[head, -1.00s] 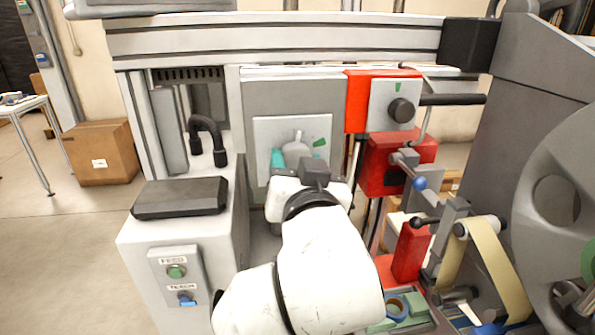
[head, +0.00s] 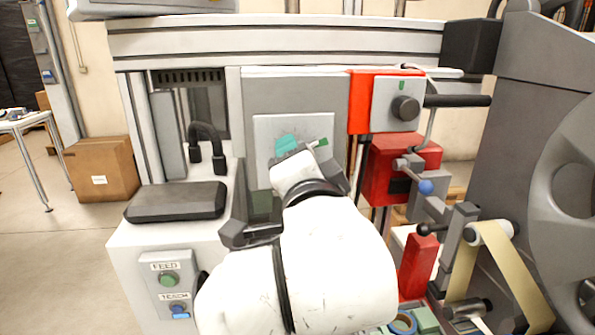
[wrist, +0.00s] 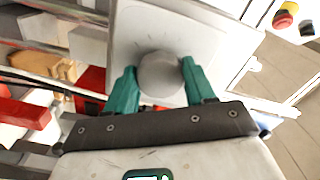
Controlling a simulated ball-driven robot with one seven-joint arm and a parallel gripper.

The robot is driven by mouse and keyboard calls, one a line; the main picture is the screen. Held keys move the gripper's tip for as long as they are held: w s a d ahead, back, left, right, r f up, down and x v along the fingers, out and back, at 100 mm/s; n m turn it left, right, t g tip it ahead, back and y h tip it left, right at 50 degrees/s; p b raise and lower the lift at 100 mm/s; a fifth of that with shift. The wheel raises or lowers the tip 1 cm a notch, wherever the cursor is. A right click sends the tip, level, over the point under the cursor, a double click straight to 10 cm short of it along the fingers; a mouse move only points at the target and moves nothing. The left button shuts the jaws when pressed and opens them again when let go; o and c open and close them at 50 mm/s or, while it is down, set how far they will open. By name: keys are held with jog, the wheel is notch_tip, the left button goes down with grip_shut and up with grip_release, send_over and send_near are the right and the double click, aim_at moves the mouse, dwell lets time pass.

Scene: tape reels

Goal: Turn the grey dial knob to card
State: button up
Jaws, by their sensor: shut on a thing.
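The grey dial knob (wrist: 160,76) is round and sits on a pale square plate (wrist: 205,28). My gripper (wrist: 159,68) has its two teal fingers on either side of the knob and is shut on it. In the head view the plate (head: 262,128) is on the grey machine panel, and my wrist and a teal finger (head: 286,144) cover the knob. A green mark (head: 322,142) shows on the plate to the right of the gripper. The knob's pointer and any lettering on the plate cannot be made out.
To the right, a red panel (head: 359,95) carries a second, dark knob (head: 405,108). A blue-tipped lever (head: 426,187) and a tape reel stand further right. A box with FEED (head: 168,280) and TEACH (head: 181,311) buttons is at lower left.

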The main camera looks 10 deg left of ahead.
jog(key=shift+m, duration=0.5)
dwell(0.3)
jog(key=o, duration=1)
jog(key=shift+o, duration=0.2)
jog(key=b+v, duration=0.1)
jog(key=v, duration=0.9)
jog(key=shift+s, duration=0.4)
jog(key=shift+d, duration=0.1)
